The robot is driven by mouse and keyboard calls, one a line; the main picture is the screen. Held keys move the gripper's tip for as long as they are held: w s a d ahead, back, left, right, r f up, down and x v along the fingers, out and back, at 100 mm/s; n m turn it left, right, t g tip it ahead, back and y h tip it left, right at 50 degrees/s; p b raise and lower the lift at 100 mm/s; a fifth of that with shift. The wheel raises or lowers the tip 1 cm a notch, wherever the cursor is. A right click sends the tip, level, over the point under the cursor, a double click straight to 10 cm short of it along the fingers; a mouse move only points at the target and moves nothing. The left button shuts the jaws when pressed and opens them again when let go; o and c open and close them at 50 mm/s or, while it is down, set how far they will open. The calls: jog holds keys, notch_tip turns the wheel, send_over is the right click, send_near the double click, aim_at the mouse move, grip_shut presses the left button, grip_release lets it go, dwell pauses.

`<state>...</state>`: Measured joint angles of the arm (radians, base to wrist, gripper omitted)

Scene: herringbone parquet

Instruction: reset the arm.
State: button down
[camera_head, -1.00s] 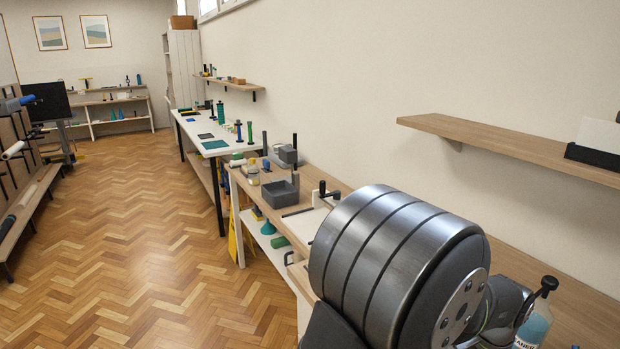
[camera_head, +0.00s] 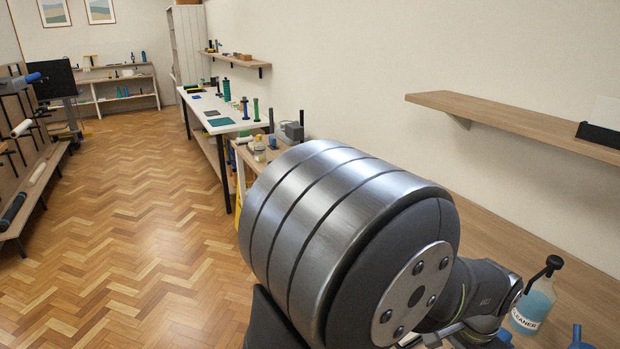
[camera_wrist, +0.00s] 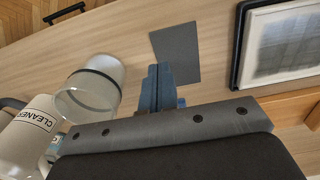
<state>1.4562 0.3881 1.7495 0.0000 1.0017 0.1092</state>
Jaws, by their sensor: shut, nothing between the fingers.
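My gripper (camera_wrist: 160,88) shows in the wrist view as blue fingers close together, with nothing between them. It is over the wooden bench top (camera_wrist: 130,35), and its height above the bench is hard to tell. In the head view my own large metal arm joint fills the lower middle, and the fingers cannot be made out clearly there.
A cleaner bottle (camera_head: 533,305) stands on the bench at right; it also shows in the wrist view (camera_wrist: 30,130). Near my fingers are a clear jar (camera_wrist: 92,88), a grey sheet (camera_wrist: 175,55) and a framed panel (camera_wrist: 285,45). A wall shelf (camera_head: 500,120) hangs above the bench.

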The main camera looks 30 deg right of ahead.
notch_tip(320, 180, up, 8)
jog(key=w+a+r+n+h, duration=0.1)
jog(key=w+a+n, duration=0.1)
jog(key=w+a, duration=0.4)
jog(key=w+a+r+n+t+h, duration=0.1)
jog(key=w+a+n, duration=0.2)
jog(key=a, duration=0.7)
jog(key=w, duration=0.2)
jog(key=shift+w+r, duration=0.35)
jog(key=shift+r, duration=0.05)
jog(key=shift+r, duration=0.1)
jog(key=s+a+r, duration=0.1)
jog(key=a+r, duration=0.2)
jog(key=r, duration=1.4)
jog(key=shift+s, duration=0.35)
jog(key=shift+f, duration=0.2)
jog(key=d+f, duration=0.2)
jog(key=f, duration=0.6)
jog(key=w+d+f, duration=0.1)
jog(key=d+f, duration=0.1)
jog(key=f, duration=0.7)
jog(key=shift+w+r, duration=0.1)
